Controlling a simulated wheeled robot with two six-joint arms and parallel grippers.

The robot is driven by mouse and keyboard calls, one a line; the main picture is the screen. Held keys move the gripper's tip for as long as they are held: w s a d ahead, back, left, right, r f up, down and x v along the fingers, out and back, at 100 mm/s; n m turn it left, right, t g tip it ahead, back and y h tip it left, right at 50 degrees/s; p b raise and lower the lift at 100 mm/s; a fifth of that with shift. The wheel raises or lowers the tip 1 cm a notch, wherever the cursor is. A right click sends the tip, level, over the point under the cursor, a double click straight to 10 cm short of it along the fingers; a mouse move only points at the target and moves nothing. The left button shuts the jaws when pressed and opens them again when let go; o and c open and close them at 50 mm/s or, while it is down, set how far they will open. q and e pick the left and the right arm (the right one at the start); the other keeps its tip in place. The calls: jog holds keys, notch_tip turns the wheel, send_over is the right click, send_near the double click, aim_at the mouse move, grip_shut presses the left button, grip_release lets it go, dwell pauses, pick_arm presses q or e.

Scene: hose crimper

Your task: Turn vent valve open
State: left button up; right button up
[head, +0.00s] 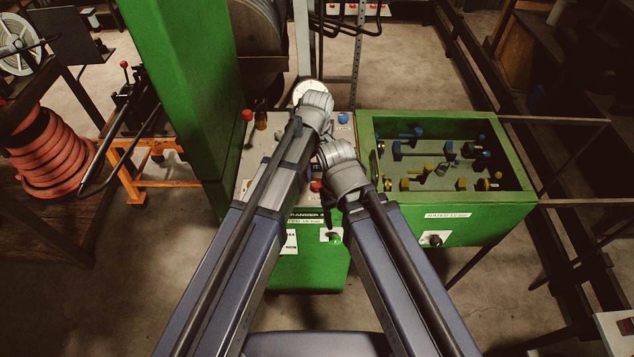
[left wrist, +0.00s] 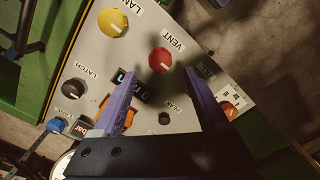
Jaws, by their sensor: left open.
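The vent valve is a red round knob (left wrist: 160,61) with a pale pointer mark, beside the word VENT on a grey sloped panel (left wrist: 190,35). My left gripper (left wrist: 160,76) is open. Its two purple fingers reach over the panel, one to each side below the knob, with nothing between them. I cannot tell how far above the panel they are. In the head view, my left wrist (head: 316,108) and right wrist (head: 341,167) lie over the console and hide their fingers. A red knob (head: 316,185) shows between the arms; I cannot tell whether it is the vent knob.
Near the vent knob are a yellow knob (left wrist: 112,22), a black LATCH knob (left wrist: 75,92), a small display (left wrist: 132,86) and a dark PEAK button (left wrist: 164,118). A green tray (head: 520,187) with fittings stands right of the console. A green column (head: 180,70) rises at left.

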aim_at(317, 182)
pick_arm(q)
notch_tip(317, 182, down, 6)
jog(key=b, duration=0.5)
jog(key=shift+f, duration=0.1)
jog(key=shift+c, duration=0.3)
grip_shut()
